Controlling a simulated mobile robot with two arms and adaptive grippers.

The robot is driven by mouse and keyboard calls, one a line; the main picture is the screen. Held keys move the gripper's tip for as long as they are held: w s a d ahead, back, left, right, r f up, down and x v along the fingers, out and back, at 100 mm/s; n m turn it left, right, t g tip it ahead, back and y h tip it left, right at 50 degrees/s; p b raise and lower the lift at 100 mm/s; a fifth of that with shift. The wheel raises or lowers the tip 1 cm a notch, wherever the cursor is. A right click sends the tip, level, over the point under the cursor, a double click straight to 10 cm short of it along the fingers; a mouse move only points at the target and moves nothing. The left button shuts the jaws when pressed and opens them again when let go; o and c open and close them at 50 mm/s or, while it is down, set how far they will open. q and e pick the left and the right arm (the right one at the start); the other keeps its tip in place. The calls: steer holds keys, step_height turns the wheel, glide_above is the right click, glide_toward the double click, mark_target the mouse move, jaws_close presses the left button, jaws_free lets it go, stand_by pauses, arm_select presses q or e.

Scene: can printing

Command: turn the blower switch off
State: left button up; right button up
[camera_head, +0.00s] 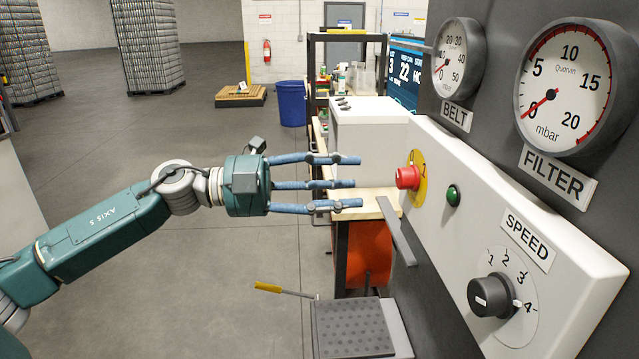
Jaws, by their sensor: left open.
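The white control panel (440,205) on the right carries a red mushroom button (408,178) on a yellow plate, a small green button or lamp (453,195), and a black SPEED knob (491,296) whose mark points near 4. I can read no blower label, so I cannot tell which control is the blower switch. My left gripper (350,181) reaches in from the left, its blue-grey fingers spread and empty. In the picture its fingertips are just left of the red button, apart from it. My right gripper is not in view.
A BELT gauge (456,60) and a FILTER gauge (563,88) sit above the panel, needles near zero. A grey bar (396,232) juts out at the panel's left edge.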

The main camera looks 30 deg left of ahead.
arm_select(q)
steer(key=shift+v, duration=1.85)
